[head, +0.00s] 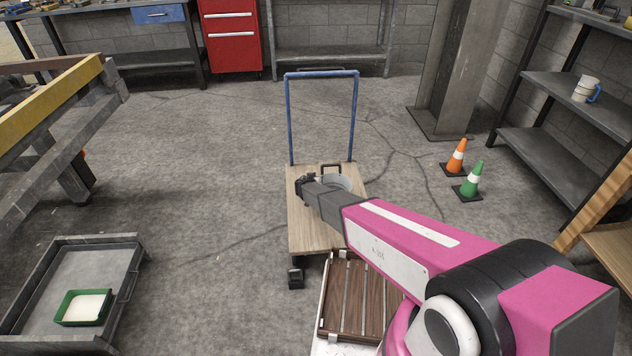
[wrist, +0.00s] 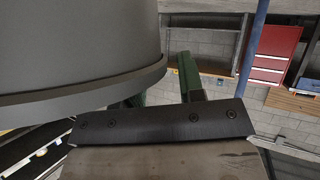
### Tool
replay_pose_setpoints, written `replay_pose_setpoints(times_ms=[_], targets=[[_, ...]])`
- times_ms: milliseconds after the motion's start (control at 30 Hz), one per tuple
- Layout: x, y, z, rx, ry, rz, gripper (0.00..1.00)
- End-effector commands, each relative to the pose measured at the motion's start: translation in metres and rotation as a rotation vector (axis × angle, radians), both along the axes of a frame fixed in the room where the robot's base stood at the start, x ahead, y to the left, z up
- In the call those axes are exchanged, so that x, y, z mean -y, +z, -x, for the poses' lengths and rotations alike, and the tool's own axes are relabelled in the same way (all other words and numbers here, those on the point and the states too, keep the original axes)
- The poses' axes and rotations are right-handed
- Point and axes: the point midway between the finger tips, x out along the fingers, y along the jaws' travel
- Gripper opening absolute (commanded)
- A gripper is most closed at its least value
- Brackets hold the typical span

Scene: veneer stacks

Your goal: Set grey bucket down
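My gripper (head: 306,185) is at the bucket's left side. In the wrist view the bucket (wrist: 80,45) fills the upper left, with its rim low in the picture. The green fingers of my gripper (wrist: 160,88) reach to the rim, one beside the wall and one mostly hidden behind the rim.
The cart's blue push handle (head: 321,73) stands behind the bucket. An orange cone (head: 456,158) and a green cone (head: 471,180) stand to the right. A low grey trolley (head: 88,262) is at left. Floor left of the cart is clear.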

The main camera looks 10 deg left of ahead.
Motion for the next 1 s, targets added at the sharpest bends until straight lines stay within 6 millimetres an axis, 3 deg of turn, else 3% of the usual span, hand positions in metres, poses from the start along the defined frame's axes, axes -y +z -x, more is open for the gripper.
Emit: replay_pose_setpoints(times_ms=[367,800,1000], targets=[[-0.001,0.008,0.010,0.000,0.000,0.001,0.36],[-0.014,0.047,0.079,0.000,0.002,0.000,0.36],[-0.020,0.059,0.100,0.000,0.001,0.000,0.36]])
